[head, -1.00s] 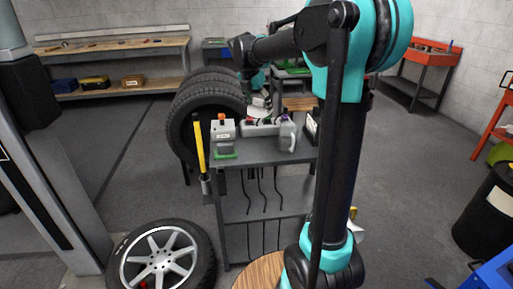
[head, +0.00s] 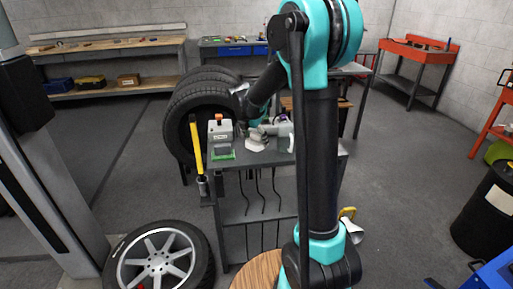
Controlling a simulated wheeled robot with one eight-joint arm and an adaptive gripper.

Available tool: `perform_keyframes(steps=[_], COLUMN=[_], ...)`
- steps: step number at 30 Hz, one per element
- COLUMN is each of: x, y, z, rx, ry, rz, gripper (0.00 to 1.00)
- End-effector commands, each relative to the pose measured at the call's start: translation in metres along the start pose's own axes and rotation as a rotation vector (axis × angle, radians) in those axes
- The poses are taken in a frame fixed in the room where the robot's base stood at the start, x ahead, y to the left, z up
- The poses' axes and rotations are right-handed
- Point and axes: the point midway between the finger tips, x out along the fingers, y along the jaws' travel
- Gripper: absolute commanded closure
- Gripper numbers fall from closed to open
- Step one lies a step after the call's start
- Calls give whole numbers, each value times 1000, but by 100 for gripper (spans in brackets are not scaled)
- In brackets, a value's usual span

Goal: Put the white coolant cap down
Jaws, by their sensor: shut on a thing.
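My gripper (head: 257,132) is small and dark in the head view, low over the back middle of the grey cart's top (head: 262,160). It is shut on a white piece, which looks like the white coolant cap (head: 256,146), at its lower end. The fingertips are too small to make out. I cannot tell whether the cap touches the cart top.
A grey-white device (head: 220,130) and a green item (head: 223,155) stand left of my gripper. Tires (head: 185,125) are behind left. The cart's front middle is clear.

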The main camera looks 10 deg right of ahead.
Motion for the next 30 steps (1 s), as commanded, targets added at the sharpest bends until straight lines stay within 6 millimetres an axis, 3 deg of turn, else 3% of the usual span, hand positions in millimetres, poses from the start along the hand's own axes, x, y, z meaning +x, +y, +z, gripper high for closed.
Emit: perform_keyframes(steps=[12, 22, 23, 27, 30], x=[37, 39, 39, 39, 39], y=[0, 0, 0, 0, 0], z=[-15, -16, -16, -16, -16], rx=[0, 0, 0, 0, 0], ry=[0, 0, 0, 0, 0], rz=[0, 0, 0, 0, 0], gripper=[63, 63, 30, 13, 13])
